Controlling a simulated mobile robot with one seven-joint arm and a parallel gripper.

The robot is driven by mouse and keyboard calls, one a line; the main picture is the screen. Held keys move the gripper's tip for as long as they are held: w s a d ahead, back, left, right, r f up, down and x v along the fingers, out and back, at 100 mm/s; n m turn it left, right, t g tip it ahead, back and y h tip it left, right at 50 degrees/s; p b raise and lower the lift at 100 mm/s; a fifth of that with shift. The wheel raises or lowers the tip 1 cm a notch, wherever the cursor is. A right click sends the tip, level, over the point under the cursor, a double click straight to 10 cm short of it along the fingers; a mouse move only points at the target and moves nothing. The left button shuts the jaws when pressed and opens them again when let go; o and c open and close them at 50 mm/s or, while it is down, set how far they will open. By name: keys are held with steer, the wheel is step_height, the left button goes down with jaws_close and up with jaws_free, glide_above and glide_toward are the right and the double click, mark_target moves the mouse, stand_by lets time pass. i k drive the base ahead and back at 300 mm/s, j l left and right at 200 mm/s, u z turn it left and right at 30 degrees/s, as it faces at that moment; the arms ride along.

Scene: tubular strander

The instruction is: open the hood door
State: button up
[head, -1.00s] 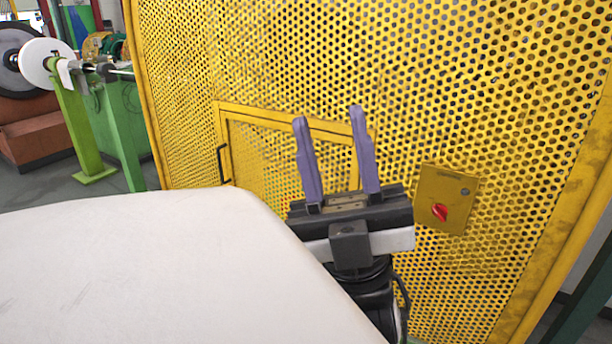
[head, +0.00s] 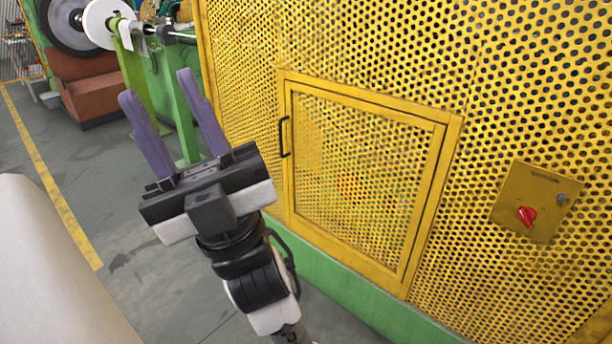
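The hood door (head: 360,172) is a yellow perforated panel in a yellow frame, set in the large perforated hood wall. It looks closed. Its black handle (head: 285,137) is a vertical bar on the door's left edge. My gripper (head: 158,98) has two purple fingers, spread apart with nothing between them. It is open, to the left of the handle and apart from it, and points up in the picture. The whole door and handle show clear of my arm.
A control plate (head: 536,202) with a red knob is on the hood wall right of the door. A green stand (head: 172,100) and a red-brown block (head: 98,85) are behind my gripper. Grey floor (head: 100,190) is free at the left.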

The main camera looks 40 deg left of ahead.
mark_target(439, 130)
steer(key=u, duration=0.9)
steer(key=i+j+u, duration=0.1)
steer(key=i+j, duration=0.15)
steer(key=i, duration=0.2)
steer(key=i+j, duration=0.2)
steer(key=i, duration=0.25)
steer(key=i+j+u, duration=0.15)
steer(key=i, duration=0.3)
